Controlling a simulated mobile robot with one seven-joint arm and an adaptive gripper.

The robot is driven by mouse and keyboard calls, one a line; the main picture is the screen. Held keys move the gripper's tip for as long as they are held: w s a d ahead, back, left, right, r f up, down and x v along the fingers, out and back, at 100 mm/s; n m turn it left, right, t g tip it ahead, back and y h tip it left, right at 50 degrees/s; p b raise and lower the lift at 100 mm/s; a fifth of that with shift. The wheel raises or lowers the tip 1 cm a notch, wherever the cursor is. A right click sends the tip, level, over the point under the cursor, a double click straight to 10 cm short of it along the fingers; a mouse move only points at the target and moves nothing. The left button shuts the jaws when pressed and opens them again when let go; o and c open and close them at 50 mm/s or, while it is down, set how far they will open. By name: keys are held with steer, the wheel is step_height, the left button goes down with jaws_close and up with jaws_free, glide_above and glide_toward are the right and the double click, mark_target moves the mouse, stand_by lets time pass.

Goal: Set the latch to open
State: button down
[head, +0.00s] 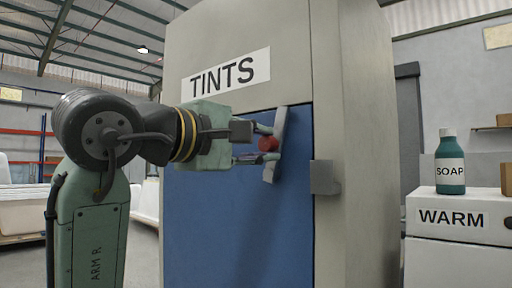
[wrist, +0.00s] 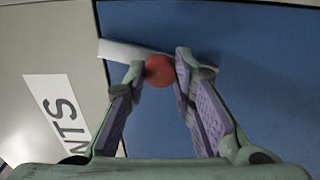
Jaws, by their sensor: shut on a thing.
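The latch is a light grey lever (head: 280,122) on the blue door (head: 225,215) of the cabinet marked TINTS. It stands near upright in the head view, its top leaning slightly right. A red knob (head: 268,144) sticks out from it. In the wrist view the red knob (wrist: 159,71) sits between my fingertips, and part of the pale lever (wrist: 122,50) shows behind them. My gripper (head: 266,145) is shut on the red knob, with one finger on each side; it also shows in the wrist view (wrist: 160,75). The fingers hide part of the lever.
A grey block (head: 325,177) juts from the cabinet front right of the door. At the right, a green SOAP bottle (head: 450,165) stands on a white unit marked WARM (head: 450,218). White tub shells (head: 22,190) and racks stand at the far left.

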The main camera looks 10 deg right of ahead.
steer(key=shift+w+a+n, duration=0.1)
steer(key=shift+w+n, duration=0.1)
steer(key=shift+n, duration=0.3)
steer(key=c, duration=1.3)
jaws_free()
steer(key=shift+c, duration=0.2)
steer(key=v, duration=1.2)
